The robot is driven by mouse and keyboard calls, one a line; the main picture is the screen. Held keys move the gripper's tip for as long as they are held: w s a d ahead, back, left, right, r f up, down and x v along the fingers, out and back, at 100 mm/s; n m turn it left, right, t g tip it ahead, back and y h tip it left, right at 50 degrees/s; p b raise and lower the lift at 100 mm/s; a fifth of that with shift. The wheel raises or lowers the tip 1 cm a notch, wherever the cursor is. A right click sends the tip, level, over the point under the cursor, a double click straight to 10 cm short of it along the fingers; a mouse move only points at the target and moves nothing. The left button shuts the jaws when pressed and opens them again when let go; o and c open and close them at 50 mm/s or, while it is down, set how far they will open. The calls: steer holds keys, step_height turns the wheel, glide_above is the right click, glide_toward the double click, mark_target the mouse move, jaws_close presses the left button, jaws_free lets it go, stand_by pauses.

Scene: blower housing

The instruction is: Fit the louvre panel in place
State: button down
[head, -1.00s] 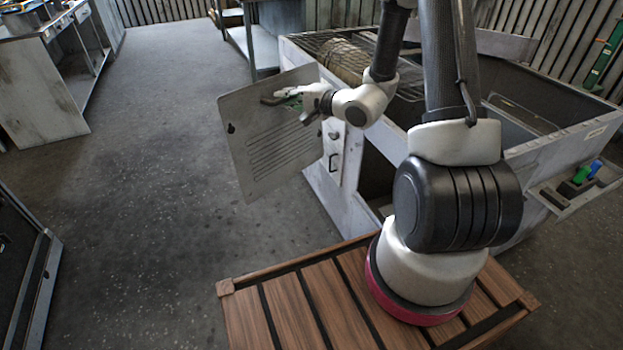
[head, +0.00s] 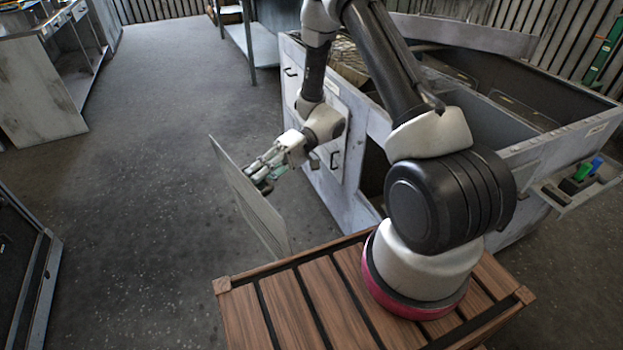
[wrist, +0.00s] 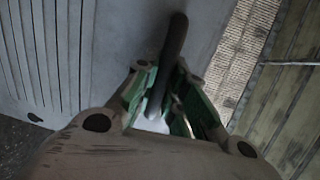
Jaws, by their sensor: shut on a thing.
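The louvre panel (head: 248,200) is a thin grey sheet, tilted and seen nearly edge-on in the head view. It hangs in the air left of the blower housing (head: 350,125), apart from it. My gripper (head: 264,174) is at the panel's right-hand side, shut on its handle. In the wrist view the dark bar handle (wrist: 176,42) runs between the green finger pads of my gripper (wrist: 160,95). The panel's slots (wrist: 40,55) show at upper left there. The housing has a dark opening (head: 374,172) in its near side, partly hidden by my arm.
A slatted wooden platform (head: 290,315) lies below, near the panel's lower corner. A small tray (head: 560,196) with green and blue items is on the housing's right. A workbench (head: 40,105) stands far left, a dark case (head: 25,265) near left. Open floor (head: 150,170) lies between.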

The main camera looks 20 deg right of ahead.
steer(key=s+d+f+n+g+h, duration=0.4)
steer(key=d+n+g+h, duration=0.1)
steer(key=d+n+h, duration=0.3)
steer(key=s+d+f+n+g+h, duration=0.4)
steer(key=d+n+g+h, duration=0.1)
steer(key=d+n+h, duration=0.25)
steer(key=w+d+f+n+t+h, duration=0.2)
steer(key=w+d+n+t+h, duration=0.2)
steer(key=w+d+n+h, duration=0.45)
steer(key=w+a+f+n+t+h, duration=0.3)
steer(key=w+a+n+t+h, duration=0.5)
steer(key=t, duration=0.6)
steer(key=s+d+f+n+y, duration=0.1)
steer(key=d, duration=2.3)
steer(key=shift+d+f, duration=0.2)
steer(key=shift+d, duration=0.15)
steer(key=shift+s, duration=0.1)
